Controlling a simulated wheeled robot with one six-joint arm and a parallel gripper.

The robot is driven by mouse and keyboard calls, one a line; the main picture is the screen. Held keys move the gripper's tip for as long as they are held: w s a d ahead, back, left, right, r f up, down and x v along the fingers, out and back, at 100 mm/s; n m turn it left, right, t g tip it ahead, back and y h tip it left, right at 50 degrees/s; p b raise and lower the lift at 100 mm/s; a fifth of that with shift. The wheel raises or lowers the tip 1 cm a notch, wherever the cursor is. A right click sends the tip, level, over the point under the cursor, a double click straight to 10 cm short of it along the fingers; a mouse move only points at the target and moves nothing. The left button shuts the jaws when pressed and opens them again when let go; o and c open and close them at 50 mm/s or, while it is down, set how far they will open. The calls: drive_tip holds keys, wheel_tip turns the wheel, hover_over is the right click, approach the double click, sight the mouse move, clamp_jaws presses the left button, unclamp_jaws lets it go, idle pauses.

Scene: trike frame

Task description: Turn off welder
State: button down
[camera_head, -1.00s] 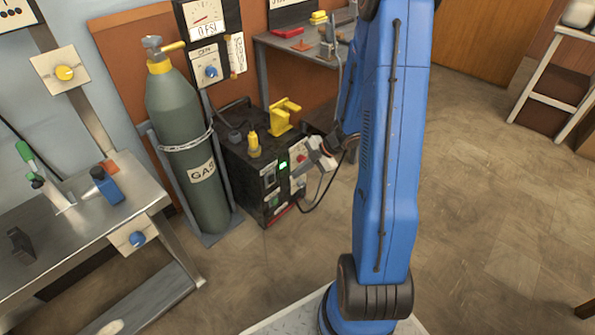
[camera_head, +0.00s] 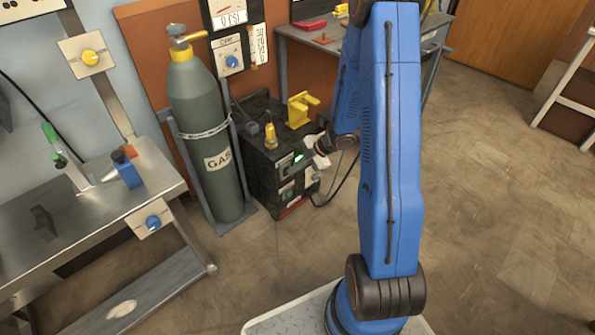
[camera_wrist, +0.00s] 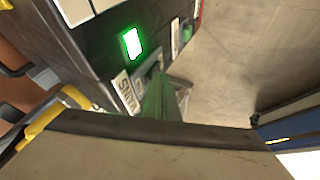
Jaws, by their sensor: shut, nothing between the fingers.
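The welder (camera_head: 270,170) is a black box on the floor beside the gas cylinder. A lit green indicator (camera_head: 299,157) on its front panel is partly covered by my gripper in the head view. In the wrist view the green light (camera_wrist: 131,43) glows clearly on the dark welder panel (camera_wrist: 90,45). My gripper (camera_head: 312,158) is shut and empty at the front panel. Its fingertips (camera_wrist: 165,97) show close to a white label (camera_wrist: 125,92) and a small panel fitting just below the light. I cannot tell whether they touch it.
The grey-green gas cylinder (camera_head: 205,130) stands left of the welder. A metal bench (camera_head: 90,205) is at the left and another table (camera_head: 315,45) stands behind. A dark cable (camera_head: 340,185) hangs by the welder's right side. The floor (camera_head: 490,200) at right is open.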

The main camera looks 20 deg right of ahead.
drive_tip(key=shift+w+a+r, duration=0.1)
drive_tip(key=shift+w, duration=0.15)
drive_tip(key=shift+r, duration=0.15)
drive_tip(key=shift+r, duration=0.65)
idle(0.4)
